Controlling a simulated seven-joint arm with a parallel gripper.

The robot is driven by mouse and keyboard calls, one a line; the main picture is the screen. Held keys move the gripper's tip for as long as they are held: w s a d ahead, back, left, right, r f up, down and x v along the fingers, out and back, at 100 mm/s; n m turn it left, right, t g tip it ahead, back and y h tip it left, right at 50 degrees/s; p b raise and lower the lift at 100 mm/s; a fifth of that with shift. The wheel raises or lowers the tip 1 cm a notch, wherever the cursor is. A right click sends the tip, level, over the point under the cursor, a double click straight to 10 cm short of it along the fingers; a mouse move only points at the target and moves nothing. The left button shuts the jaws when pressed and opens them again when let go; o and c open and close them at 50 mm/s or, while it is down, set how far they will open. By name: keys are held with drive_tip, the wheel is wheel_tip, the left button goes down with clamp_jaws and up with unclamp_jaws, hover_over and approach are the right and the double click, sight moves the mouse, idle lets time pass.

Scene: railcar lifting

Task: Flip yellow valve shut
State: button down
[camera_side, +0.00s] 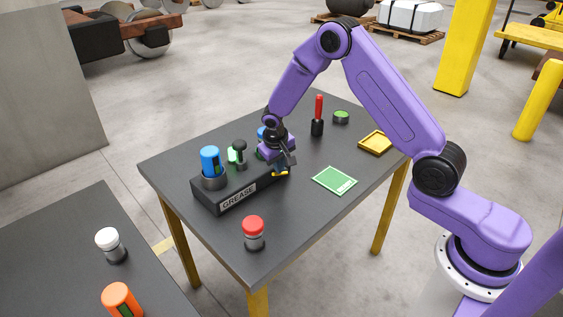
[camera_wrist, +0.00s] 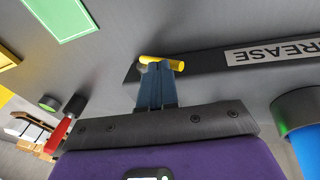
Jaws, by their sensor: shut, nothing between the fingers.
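The yellow valve (camera_side: 280,173) is at the right end of the black grease block (camera_side: 238,197), partly hidden by my gripper. In the wrist view the yellow valve (camera_wrist: 165,63) shows as a short bar lying across the picture, beside the end of the block (camera_wrist: 215,60). My gripper (camera_side: 285,166) is shut and empty, low over that end of the block. In the wrist view its blue fingers (camera_wrist: 155,70) are together, with their tips right at the valve and overlapping it. I cannot tell whether they touch it.
A blue canister (camera_side: 211,161) stands in a cup on the block, near a black knob (camera_side: 240,148). A red-capped jar (camera_side: 253,232), green card (camera_side: 335,180), yellow tray (camera_side: 376,142), red-handled tool (camera_side: 318,117) and green button (camera_side: 341,117) stand around. The front right tabletop is clear.

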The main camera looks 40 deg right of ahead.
drive_tip(key=a+f+h, duration=0.1)
drive_tip(key=h, duration=0.1)
drive_tip(key=shift+a+h, duration=0.15)
drive_tip(key=shift+h, duration=0.15)
drive_tip(key=shift+d+f, duration=0.25)
drive_tip(key=shift+d, duration=0.6)
drive_tip(key=shift+s+d+r, duration=0.1)
drive_tip(key=shift+r, duration=0.55)
drive_tip(key=d+v, duration=0.1)
drive_tip(key=v, duration=1.1)
drive_tip(key=shift+r, duration=0.35)
